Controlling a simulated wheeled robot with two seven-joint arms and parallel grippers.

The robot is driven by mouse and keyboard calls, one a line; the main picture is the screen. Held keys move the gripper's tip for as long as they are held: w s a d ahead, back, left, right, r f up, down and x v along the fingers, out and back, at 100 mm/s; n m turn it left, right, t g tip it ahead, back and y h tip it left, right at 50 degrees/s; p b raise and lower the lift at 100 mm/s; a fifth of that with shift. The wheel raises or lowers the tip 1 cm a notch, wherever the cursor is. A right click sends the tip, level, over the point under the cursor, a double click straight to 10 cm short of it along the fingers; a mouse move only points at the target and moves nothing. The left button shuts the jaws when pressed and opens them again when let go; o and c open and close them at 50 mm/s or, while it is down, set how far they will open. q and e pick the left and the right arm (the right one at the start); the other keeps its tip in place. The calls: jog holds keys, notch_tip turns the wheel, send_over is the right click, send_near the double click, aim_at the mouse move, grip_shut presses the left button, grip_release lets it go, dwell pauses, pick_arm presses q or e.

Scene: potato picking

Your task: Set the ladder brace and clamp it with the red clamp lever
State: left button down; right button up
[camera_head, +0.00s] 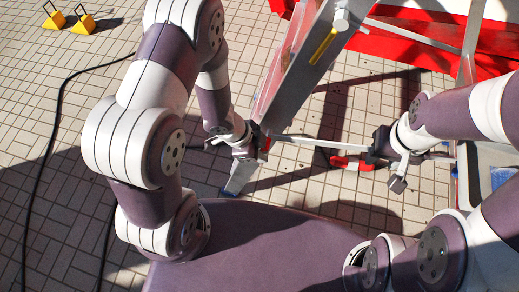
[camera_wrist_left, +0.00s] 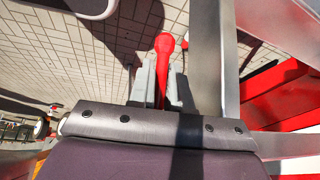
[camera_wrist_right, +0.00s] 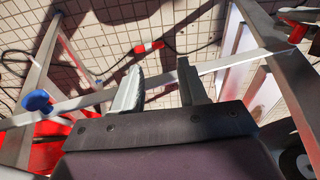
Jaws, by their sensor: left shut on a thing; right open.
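My left gripper (camera_head: 250,144) is shut on the red clamp lever (camera_wrist_left: 165,60) beside the ladder's near leg; the lever's rounded knob sticks out past the fingers. A little of the red lever also shows in the head view (camera_head: 265,144). The ladder (camera_head: 300,72) stands with its metal rails slanting up. The brace (camera_head: 310,140), a thin flat metal bar, spans from near the left gripper across to the right side. My right gripper (camera_head: 388,160) is open at the brace. In the right wrist view the brace (camera_wrist_right: 220,65) crosses the open fingers; contact is unclear.
A red connector (camera_wrist_right: 148,47) on a dark cable lies on the tiled floor below. Red framework (camera_head: 415,45) stands behind the ladder. Two yellow objects (camera_head: 83,23) and a black cable (camera_head: 60,110) are on the floor at left. Left floor is mostly clear.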

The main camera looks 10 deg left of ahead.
pick_arm(q)
jog(key=h+p, duration=0.1)
jog(key=d+h, duration=0.1)
jog(key=shift+h+p, duration=0.4)
jog(key=shift+s+d+r+n+h+b, duration=0.1)
jog(key=shift+d+r+n+h+b, duration=0.2)
jog(key=shift+d+h+b, duration=1.15)
jog(key=shift+w+a+r+n+h+b, duration=0.15)
jog(key=shift+r+h+b, duration=0.2)
jog(key=shift+h, duration=2.25)
jog(key=shift+s+d+r+n+h+b, duration=0.2)
jog(key=shift+d+h+b, duration=0.65)
jog(key=shift+h, duration=1.2)
jog(key=shift+a+r+t, duration=0.1)
jog(key=shift+a+t, duration=0.1)
jog(key=shift+t, duration=0.2)
jog(key=c, duration=1.2)
grip_release()
jog(key=shift+o, duration=0.2)
